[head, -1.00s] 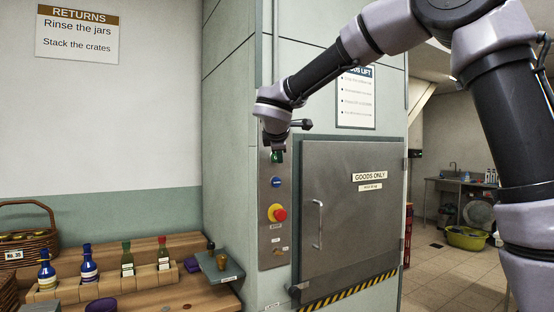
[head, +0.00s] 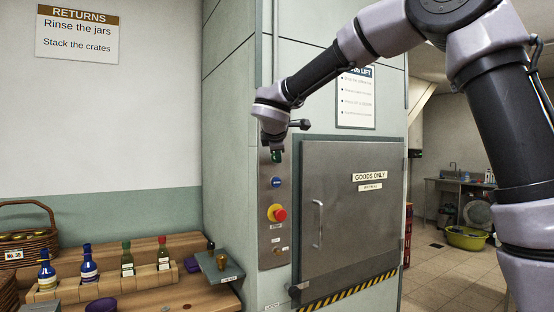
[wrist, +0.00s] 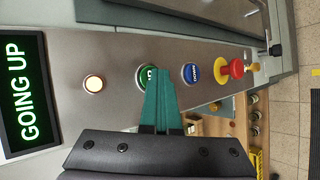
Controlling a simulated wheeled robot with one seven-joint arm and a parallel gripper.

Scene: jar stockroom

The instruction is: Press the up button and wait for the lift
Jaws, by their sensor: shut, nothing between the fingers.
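The steel lift panel (head: 267,240) has a green button (wrist: 146,76), a blue button (wrist: 192,71) and a red stop knob (wrist: 235,68) on a yellow base. My gripper (wrist: 161,72) is shut and empty, its teal fingertips at the green button and covering part of it. I cannot tell whether they touch it. A round lamp (wrist: 94,84) glows, and the display (wrist: 27,92) reads GOING UP in green. The lift door (head: 345,220), labelled GOODS ONLY, is closed. In the head view my gripper (head: 277,152) is at the panel's top, where the display and lamp are hidden.
A wooden bench (head: 190,292) with bottles in a rack (head: 95,284) stands at the left. A small grey-green stand (head: 220,266) is beside the panel. The tiled floor (head: 440,272) at the right is open, with a green tub (head: 467,238) further back.

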